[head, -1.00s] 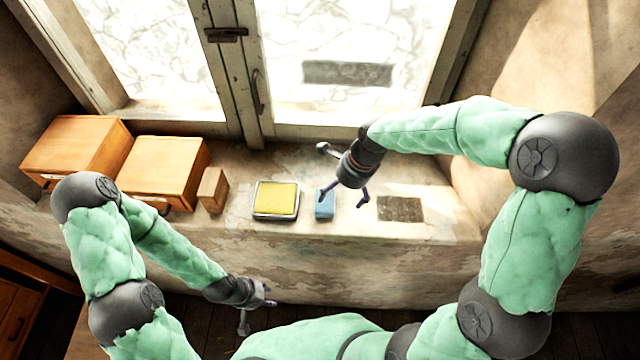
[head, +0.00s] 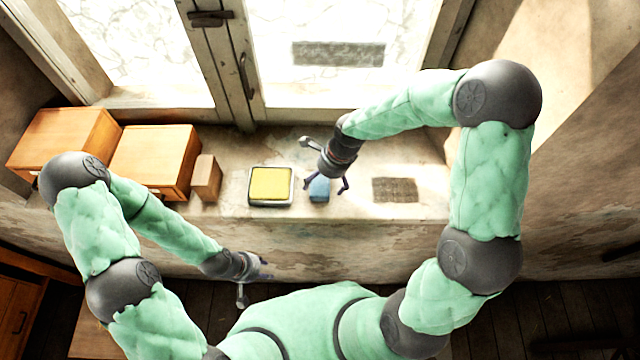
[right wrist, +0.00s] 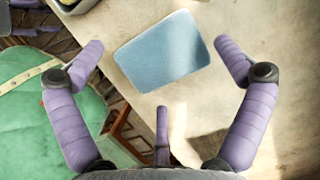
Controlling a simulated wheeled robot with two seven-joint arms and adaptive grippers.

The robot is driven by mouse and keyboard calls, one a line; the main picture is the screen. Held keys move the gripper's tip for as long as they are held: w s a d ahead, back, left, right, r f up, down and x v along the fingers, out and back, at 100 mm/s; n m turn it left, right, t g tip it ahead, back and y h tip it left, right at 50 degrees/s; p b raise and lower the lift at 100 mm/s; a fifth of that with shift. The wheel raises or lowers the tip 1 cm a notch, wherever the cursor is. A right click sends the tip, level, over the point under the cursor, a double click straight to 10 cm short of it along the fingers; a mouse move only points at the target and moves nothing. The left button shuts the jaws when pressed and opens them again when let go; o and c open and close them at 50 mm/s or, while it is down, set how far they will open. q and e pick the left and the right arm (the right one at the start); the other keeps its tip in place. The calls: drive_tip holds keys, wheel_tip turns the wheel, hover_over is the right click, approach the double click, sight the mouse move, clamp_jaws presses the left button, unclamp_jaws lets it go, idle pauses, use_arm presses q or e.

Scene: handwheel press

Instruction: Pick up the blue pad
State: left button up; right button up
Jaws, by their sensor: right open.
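The blue pad (head: 319,190) lies on the stone sill between the yellow pad tray and a brown mat. In the right wrist view the blue pad (right wrist: 163,51) shows as a light blue block, tilted in the picture, between and beyond the fingers. My right gripper (head: 325,187) is open over the blue pad and partly covers it in the head view. Its fingers (right wrist: 160,55) are apart on either side of the pad, with no visible contact. My left gripper (head: 254,278) hangs empty in front of the sill at lower left; its fingers look spread.
A yellow pad in a metal tray (head: 250,200) sits just left of the blue pad. A brown textured mat (head: 396,190) lies to the right. A small wooden block (head: 206,178) and two wooden boxes (head: 155,157) stand at the left. The window (head: 320,65) is behind the sill.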

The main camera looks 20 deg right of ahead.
drive_tip(key=shift+x, duration=1.2)
drive_tip(key=shift+c, duration=0.6)
drive_tip(key=c, duration=1)
drive_tip(key=shift+c, duration=0.3)
drive_tip(key=shift+w+r, duration=0.1)
drive_tip(key=shift+r, duration=0.5)
drive_tip(key=s+a+r+b, duration=0.3)
drive_tip(key=s+a+r, duration=0.1)
drive_tip(key=s+r, duration=0.7)
drive_tip(key=s, duration=0.2)
drive_tip(key=shift+s+r, duration=0.3)
drive_tip(key=shift+r, duration=0.1)
